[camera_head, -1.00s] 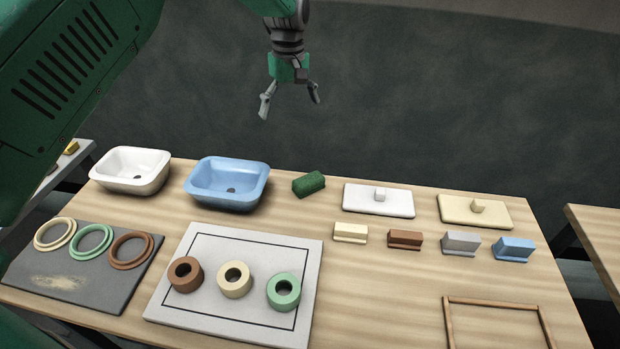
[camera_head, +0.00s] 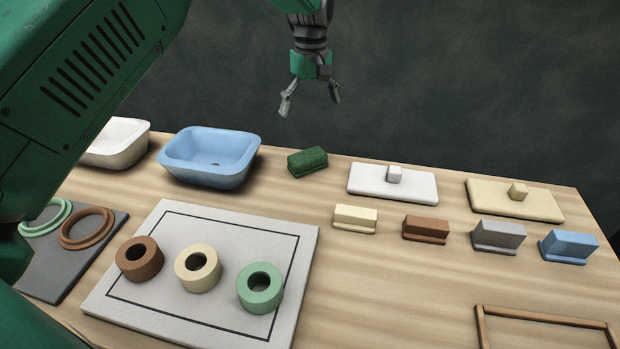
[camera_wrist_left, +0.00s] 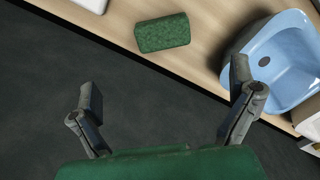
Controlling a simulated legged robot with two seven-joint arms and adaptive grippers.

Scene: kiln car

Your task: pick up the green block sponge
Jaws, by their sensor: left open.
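The green block sponge (camera_head: 307,161) lies on the wooden table near its back edge, just right of the blue basin. It also shows in the left wrist view (camera_wrist_left: 162,33), beyond the fingertips and between their lines. My left gripper (camera_head: 309,105) is open and empty, held in the air above and behind the sponge, with its fingers pointing down. In the left wrist view its two fingers (camera_wrist_left: 165,92) are spread wide with dark floor between them. My right gripper is not in view.
The blue basin (camera_head: 210,158) stands close left of the sponge, with a white basin (camera_head: 117,143) further left. A white slab with a knob (camera_head: 392,183) lies to the right. A grey board (camera_head: 215,305) with three rings is in front.

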